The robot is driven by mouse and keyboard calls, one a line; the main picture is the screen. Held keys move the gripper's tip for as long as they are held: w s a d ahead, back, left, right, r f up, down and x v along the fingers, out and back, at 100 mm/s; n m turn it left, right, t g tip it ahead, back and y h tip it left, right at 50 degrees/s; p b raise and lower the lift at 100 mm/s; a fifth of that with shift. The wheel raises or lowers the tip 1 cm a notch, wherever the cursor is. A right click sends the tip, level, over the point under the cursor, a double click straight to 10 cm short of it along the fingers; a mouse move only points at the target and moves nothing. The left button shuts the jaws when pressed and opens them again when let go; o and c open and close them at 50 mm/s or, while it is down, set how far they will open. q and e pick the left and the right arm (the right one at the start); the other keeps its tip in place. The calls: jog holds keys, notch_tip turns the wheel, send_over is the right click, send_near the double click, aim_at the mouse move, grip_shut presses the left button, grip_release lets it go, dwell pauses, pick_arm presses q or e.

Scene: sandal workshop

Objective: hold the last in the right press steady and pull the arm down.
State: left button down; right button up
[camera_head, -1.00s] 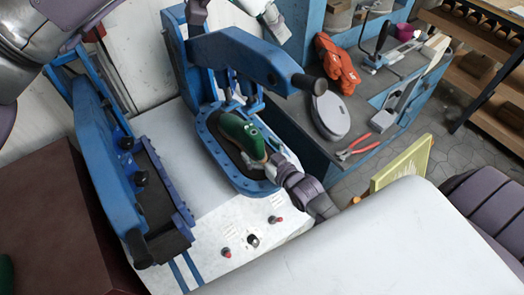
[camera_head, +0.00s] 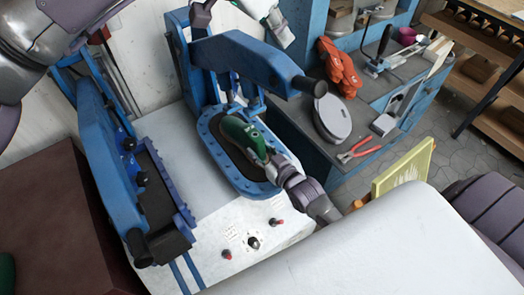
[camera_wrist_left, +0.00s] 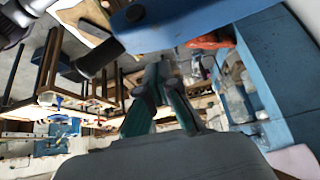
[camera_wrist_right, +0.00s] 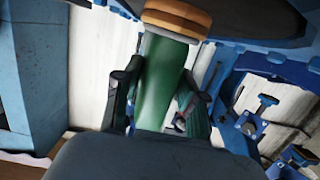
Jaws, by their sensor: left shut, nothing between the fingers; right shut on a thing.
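The right press has a blue arm (camera_head: 245,58) with a black handle grip (camera_head: 310,85), raised above its oval blue tray (camera_head: 212,150). A green last (camera_head: 240,133) with a brown sole (camera_wrist_right: 175,18) is at this tray. My right gripper (camera_head: 270,163) is shut on the last's near end; the right wrist view shows the last (camera_wrist_right: 163,85) between its fingers. My left gripper (camera_head: 281,36) is shut and empty, beyond the press arm and apart from its handle. In the left wrist view, the press arm (camera_wrist_left: 180,22) and black grip (camera_wrist_left: 98,60) are near its fingertips.
A second blue press (camera_head: 112,165) stands on the left of the white machine top (camera_head: 200,235), which has several knobs at its front. A blue bench at right holds a grey disc (camera_head: 332,117), red pliers (camera_head: 358,149) and an orange cloth (camera_head: 340,68).

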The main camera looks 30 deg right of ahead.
aim_at(270, 72)
pick_arm(q)
jog(key=shift+f, duration=0.15)
pick_arm(e)
jog(key=shift+w+a, duration=0.1)
jog(key=shift+a, duration=0.1)
pick_arm(q)
jog(key=shift+w+a+f, duration=0.3)
jog(key=shift+w+f, duration=0.05)
jog(key=shift+f, duration=0.25)
jog(key=shift+w+a+f, duration=0.25)
jog(key=shift+w+f, duration=0.05)
jog(key=shift+f, duration=0.25)
jog(key=shift+f, duration=0.15)
jog(key=shift+f, duration=1.15)
pick_arm(e)
jog(key=shift+f, duration=0.1)
pick_arm(q)
jog(key=shift+s+d+f, duration=0.1)
jog(key=shift+s+f, duration=0.15)
jog(key=shift+f, duration=0.4)
jog(key=shift+s+f, duration=0.2)
jog(key=shift+f, duration=0.5)
